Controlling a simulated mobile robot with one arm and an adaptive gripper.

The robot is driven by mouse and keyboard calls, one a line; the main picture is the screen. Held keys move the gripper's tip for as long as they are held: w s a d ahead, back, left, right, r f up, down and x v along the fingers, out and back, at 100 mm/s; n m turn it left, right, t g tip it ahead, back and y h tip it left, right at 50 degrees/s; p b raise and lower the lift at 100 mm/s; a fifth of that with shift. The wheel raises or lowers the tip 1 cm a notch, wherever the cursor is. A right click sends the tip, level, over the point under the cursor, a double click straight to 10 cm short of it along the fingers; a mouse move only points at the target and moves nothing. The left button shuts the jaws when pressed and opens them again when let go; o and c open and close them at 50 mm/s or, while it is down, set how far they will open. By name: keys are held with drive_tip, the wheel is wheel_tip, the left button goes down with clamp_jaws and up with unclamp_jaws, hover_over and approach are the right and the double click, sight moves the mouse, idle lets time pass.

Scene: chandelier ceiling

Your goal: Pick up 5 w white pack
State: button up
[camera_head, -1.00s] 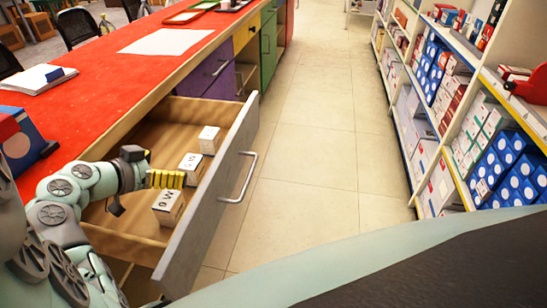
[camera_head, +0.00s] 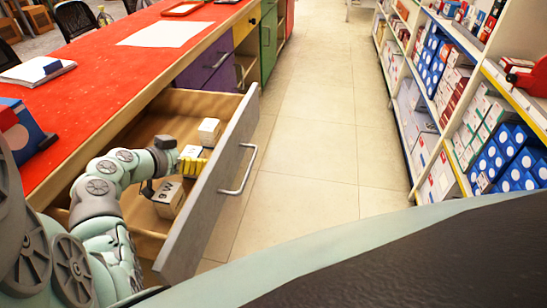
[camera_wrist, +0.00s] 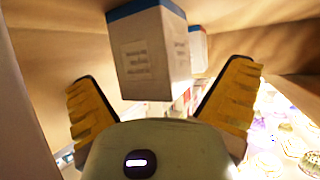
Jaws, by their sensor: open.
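Three small white packs stand in the open wooden drawer: a far one (camera_head: 209,131), a middle one (camera_head: 190,150) and a near one (camera_head: 168,199). Their dark lettering is too small to read, so I cannot tell which is the 5 w pack. My gripper (camera_head: 192,166) has yellow fingers and is over the drawer, in front of the middle pack and partly hiding it. In the wrist view my gripper (camera_wrist: 160,105) is open and empty. A white pack with a blue end (camera_wrist: 148,60) stands beyond and between the fingers, with another pack (camera_wrist: 198,52) behind it.
The drawer's grey front (camera_head: 215,195) with a metal handle (camera_head: 240,172) stands close right of my gripper. The red counter (camera_head: 90,90) is on the left. Stocked shelves (camera_head: 450,110) line the right. The tiled aisle (camera_head: 310,120) between is clear.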

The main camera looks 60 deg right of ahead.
drive_tip(key=c, duration=1.6)
drive_tip(key=shift+o, duration=0.2)
drive_tip(key=shift+r, duration=0.1)
